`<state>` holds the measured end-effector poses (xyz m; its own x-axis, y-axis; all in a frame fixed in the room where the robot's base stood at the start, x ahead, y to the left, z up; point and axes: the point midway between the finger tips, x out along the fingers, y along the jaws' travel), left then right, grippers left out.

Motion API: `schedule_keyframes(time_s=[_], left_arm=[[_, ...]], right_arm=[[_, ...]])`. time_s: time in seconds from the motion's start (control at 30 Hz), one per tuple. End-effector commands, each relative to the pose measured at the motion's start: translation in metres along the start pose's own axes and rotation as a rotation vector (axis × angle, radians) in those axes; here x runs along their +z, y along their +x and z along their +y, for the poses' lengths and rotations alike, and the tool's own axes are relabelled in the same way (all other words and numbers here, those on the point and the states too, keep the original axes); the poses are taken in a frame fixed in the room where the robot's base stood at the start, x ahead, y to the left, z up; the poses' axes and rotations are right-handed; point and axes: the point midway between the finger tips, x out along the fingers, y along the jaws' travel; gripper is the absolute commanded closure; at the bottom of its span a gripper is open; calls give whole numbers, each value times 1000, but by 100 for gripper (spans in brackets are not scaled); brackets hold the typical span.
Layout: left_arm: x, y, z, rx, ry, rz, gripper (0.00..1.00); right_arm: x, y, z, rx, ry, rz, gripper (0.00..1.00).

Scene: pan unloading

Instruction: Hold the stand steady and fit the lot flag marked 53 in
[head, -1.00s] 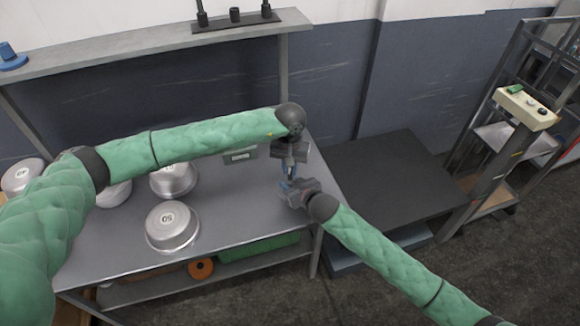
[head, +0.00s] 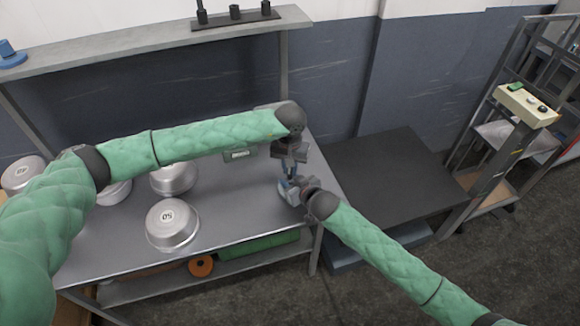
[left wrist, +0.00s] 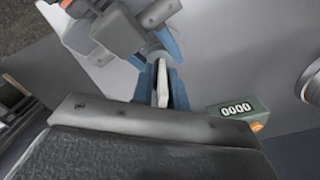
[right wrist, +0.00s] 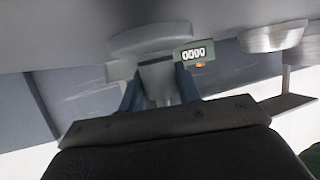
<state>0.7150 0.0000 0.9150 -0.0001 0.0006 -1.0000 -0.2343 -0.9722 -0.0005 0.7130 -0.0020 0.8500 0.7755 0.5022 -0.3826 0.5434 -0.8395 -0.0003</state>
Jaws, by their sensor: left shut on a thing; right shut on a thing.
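The stand shows in the head view as a small pale disc-based piece (head: 286,193) near the table's right end. Its round base (right wrist: 150,38) and grey upright (right wrist: 157,82) show in the right wrist view. My right gripper (head: 295,186) is shut on the upright. My left gripper (head: 290,174) is just above, pointing down, shut on a thin pale plate, the lot flag (left wrist: 162,86), seen edge-on in the left wrist view. The 53 is not readable. Whether the flag touches the stand cannot be told.
A green counter box reading 0000 (left wrist: 236,110) stands close by on the table (head: 235,215). Several metal pans, one marked 50 (head: 171,223), are at the left. A dark platform (head: 390,185) lies to the right. A shelf (head: 140,45) runs along the back.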

Motion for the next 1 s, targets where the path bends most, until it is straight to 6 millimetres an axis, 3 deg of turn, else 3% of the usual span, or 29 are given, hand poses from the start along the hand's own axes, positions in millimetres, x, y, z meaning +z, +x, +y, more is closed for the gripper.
schedule_keyframes(time_s=[0.03, 0.13, 0.17, 0.57, 1.0], left_arm=[[0, -1, 0, 0, 0, 1, 81], [0, -1, 0, 1, 0, 1, 61], [0, -1, 0, 1, 0, 1, 59], [-1, -9, 0, 1, 0, 2, 59], [-1, -86, 0, 1, 0, 3, 59]], right_arm=[[0, 0, 0, 0, 0, -1, 93], [0, 0, 0, 0, 0, -1, 93], [0, 0, 0, 0, 0, -1, 93], [0, 0, 0, 0, 0, -1, 93], [0, 0, 0, 0, 0, 0, 93]])
